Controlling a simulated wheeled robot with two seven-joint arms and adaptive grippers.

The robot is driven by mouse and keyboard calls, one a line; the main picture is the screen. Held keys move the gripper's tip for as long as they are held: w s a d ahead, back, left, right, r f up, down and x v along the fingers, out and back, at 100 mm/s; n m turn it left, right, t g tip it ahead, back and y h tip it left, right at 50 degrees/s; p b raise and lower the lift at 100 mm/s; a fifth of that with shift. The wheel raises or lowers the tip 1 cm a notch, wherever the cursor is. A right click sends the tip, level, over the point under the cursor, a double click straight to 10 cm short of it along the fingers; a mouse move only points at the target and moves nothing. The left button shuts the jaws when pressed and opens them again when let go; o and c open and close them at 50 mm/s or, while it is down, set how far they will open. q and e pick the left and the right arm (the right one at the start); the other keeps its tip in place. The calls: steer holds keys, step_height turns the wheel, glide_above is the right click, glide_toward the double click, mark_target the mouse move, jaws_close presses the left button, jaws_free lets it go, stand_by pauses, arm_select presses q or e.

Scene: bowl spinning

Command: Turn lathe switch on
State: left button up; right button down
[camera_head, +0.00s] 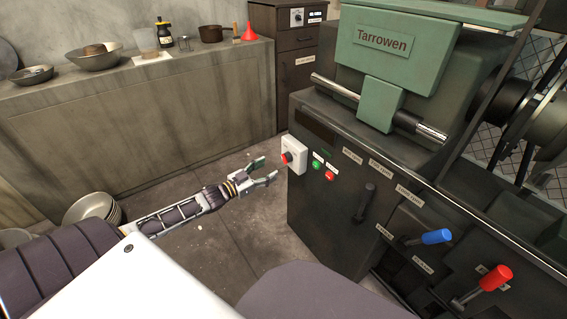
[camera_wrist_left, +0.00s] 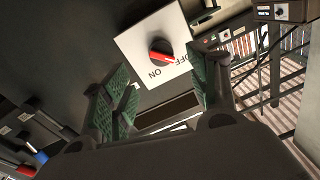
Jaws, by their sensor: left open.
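The lathe switch is a white plate with a red rotary knob (camera_head: 287,157) on the front left corner of the dark lathe (camera_head: 320,215). In the left wrist view the plate (camera_wrist_left: 136,42) carries a round black knob with a red bar (camera_wrist_left: 162,56), and the words OFF and ON. The red bar lies on the side toward OFF. My left gripper (camera_head: 270,169) is open and empty, just left of the switch and apart from it. In the left wrist view the knob shows between its green-padded fingers (camera_wrist_left: 165,70). My right gripper is not in view.
Green and red buttons (camera_head: 323,170) sit right of the switch. Blue (camera_head: 436,236) and red (camera_head: 496,278) handled levers stick out from the lathe. A counter (camera_head: 130,125) with bowls stands at the back left. Stacked bowls (camera_head: 92,208) lie at the left. The floor below the gripper is clear.

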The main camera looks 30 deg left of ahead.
mark_target(284, 161)
arm_select(q)
steer(key=shift+b+x, duration=1.8)
steer(key=shift+x, duration=2.65)
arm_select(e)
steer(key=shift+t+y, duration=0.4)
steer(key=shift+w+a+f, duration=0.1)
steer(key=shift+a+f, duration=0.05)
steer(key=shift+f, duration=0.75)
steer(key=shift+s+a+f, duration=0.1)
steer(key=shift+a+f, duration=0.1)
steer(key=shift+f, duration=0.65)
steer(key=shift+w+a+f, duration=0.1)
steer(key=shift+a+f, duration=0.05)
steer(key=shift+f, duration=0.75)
arm_select(q)
steer(key=shift+c, duration=0.2)
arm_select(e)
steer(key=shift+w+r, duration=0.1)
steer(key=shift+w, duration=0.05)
arm_select(q)
steer(key=c, duration=1)
